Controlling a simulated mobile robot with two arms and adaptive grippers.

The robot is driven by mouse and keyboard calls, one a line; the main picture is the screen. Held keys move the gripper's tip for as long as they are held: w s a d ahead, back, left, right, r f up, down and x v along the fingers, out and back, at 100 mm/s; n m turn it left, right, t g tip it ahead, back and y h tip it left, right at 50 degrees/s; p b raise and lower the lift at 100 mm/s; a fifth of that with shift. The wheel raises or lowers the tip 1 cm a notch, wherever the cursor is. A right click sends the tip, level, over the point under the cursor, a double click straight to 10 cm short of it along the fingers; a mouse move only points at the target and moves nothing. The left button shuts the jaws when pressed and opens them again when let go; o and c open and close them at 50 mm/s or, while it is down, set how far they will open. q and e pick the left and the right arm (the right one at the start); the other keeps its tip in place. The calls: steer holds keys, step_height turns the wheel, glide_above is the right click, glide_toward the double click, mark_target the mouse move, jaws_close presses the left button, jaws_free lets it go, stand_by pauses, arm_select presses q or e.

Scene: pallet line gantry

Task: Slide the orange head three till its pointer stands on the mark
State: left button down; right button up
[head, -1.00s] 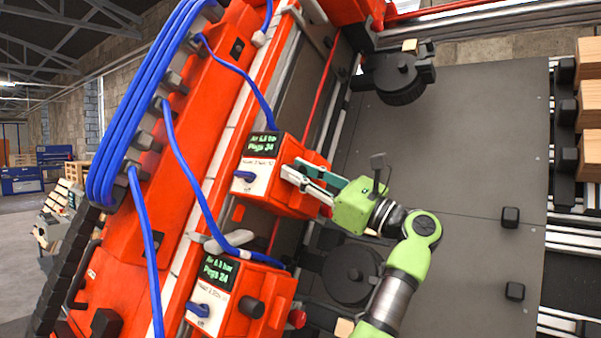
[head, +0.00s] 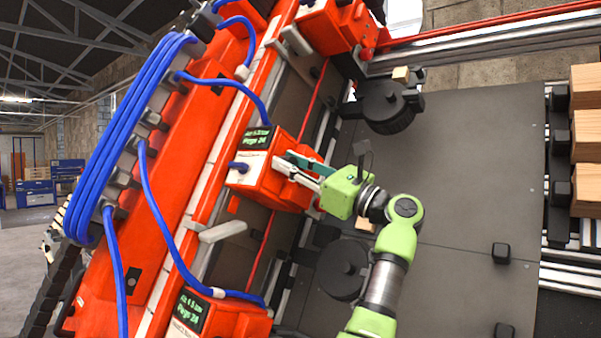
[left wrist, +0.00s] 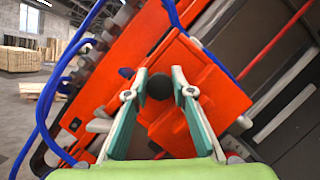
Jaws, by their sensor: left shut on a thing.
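The held orange head (head: 262,180), a box with a small green-lettered screen, sits on the long red beam (head: 190,165) in the middle of the head view. It also shows in the left wrist view (left wrist: 195,95). My left gripper (head: 287,167) is shut on its dark round knob (left wrist: 160,86), one finger at each side. A grey lever (head: 222,232) sticks out below this head. A second orange head (head: 235,322) is lower on the beam and a third (head: 328,28) higher up. I cannot make out the pointer, the mark or the head numbers. My right gripper is out of view.
Blue hoses (head: 132,130) loop along the beam's left, one running to the held head. A dark round part (head: 388,105) is near the top of the grey deck (head: 455,170). Wooden blocks (head: 588,135) stand at the right. Bare beam lies between the heads.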

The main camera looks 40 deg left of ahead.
arm_select(q)
steer(key=shift+w+r, duration=0.3)
steer(key=shift+r, duration=0.25)
steer(key=shift+w+r, duration=0.3)
steer(key=shift+r, duration=0.2)
steer(key=shift+f, duration=0.1)
steer(key=c, duration=2)
jaws_free()
steer(key=shift+f, duration=0.1)
steer(key=shift+s+d, duration=0.1)
steer(key=shift+d, duration=0.05)
steer(key=v, duration=1.2)
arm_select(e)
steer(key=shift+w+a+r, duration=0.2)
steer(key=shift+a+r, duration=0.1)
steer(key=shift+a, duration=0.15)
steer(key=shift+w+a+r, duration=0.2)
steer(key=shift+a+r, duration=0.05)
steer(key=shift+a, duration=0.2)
